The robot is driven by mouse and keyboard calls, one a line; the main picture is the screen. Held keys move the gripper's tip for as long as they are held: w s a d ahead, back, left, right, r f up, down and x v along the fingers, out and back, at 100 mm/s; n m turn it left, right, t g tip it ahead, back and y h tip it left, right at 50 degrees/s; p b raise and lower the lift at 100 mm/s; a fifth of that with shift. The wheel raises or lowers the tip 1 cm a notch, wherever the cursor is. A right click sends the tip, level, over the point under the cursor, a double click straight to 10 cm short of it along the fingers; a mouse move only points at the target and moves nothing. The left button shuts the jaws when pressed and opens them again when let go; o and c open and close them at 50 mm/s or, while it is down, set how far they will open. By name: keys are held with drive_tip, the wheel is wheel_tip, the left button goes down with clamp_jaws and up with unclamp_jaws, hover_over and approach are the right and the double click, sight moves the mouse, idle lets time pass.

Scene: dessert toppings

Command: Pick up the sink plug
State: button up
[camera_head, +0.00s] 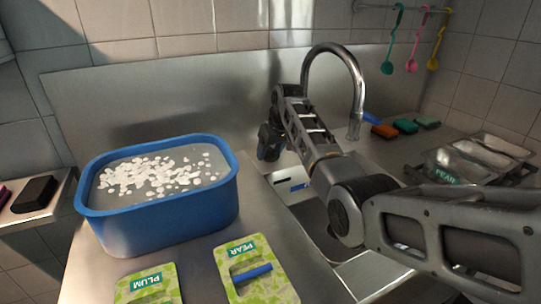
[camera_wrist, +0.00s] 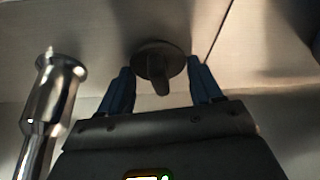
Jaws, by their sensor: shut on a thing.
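The sink plug (camera_wrist: 158,58) is a dark round disc with a short knob. In the wrist view it sits between the blue fingers of my gripper (camera_wrist: 163,82), which is shut on it. A pale metal surface lies behind the plug; I cannot tell whether the plug touches it. In the head view my gripper (camera_head: 270,142) hangs over the far left part of the sink (camera_head: 318,215), behind my arm. The plug does not show there, and my arm hides much of the sink.
A curved chrome tap (camera_head: 356,90) rises beside my arm; metal also shows at the wrist view's left. A blue tub (camera_head: 150,225) of white bits stands left. PLUM (camera_head: 150,285) and PEAR (camera_head: 255,270) packs lie in front. Sponges (camera_head: 405,126) and metal trays (camera_head: 470,160) are right.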

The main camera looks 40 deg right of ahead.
drive_tip(key=c, duration=0.4)
drive_tip(key=shift+c, duration=0.2)
drive_tip(key=shift+r, duration=0.1)
